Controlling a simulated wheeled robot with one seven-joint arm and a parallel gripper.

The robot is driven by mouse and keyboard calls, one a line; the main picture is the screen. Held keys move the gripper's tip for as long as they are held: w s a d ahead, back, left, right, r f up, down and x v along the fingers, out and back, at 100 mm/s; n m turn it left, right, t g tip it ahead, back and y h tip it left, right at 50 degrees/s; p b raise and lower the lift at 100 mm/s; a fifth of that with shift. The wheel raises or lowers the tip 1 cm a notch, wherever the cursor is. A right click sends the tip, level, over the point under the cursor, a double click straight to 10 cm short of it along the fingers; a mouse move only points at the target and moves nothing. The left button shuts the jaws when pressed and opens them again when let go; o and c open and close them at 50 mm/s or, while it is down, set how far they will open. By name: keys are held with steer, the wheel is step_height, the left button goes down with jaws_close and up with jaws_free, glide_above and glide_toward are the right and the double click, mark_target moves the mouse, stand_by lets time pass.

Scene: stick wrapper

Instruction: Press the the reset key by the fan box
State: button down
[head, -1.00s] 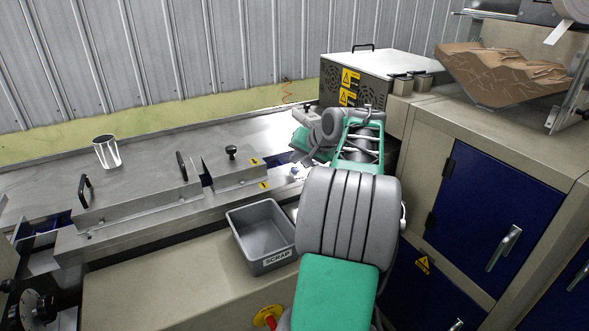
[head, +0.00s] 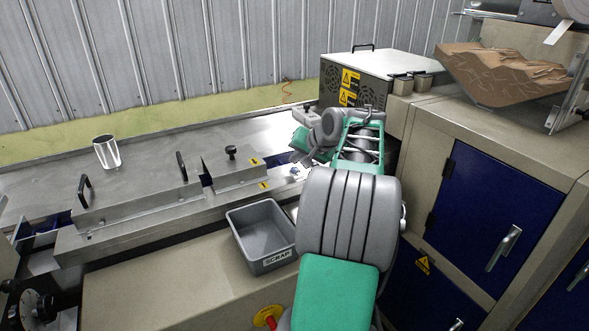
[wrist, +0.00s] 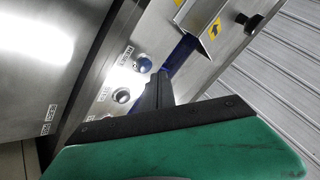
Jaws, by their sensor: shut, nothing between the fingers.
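The fan box (head: 350,78), a grey box with fan grilles and yellow warning labels, stands at the back of the bench in the head view. In the wrist view, a blue round key (wrist: 145,65) and a dark round key with a pale rim (wrist: 122,96) sit on a metal panel. Small labels beside them are too small to read surely. My gripper (wrist: 158,82) is shut and empty, its tips close to both keys, just right of them in the picture. Contact cannot be told. In the head view my arm mostly hides the gripper and the keys.
A grey scrap bin (head: 262,238) stands at the bench front, left of my arm. A metal guide block (head: 235,170) with a black knob lies left of the gripper. A metal cup (head: 107,152) stands far left. A cabinet (head: 490,215) with blue doors is at right.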

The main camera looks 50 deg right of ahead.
mark_target(296, 170)
steer(key=shift+f, duration=0.4)
steer(key=shift+f+b, duration=0.3)
steer(key=shift+f, duration=0.2)
stand_by(0.9)
steer(key=shift+r+p, duration=0.85)
steer(key=shift+r, duration=0.05)
steer(key=shift+r, duration=0.1)
step_height(296, 170, up, 5)
steer(key=p, duration=0.4)
steer(key=shift+p, duration=0.4)
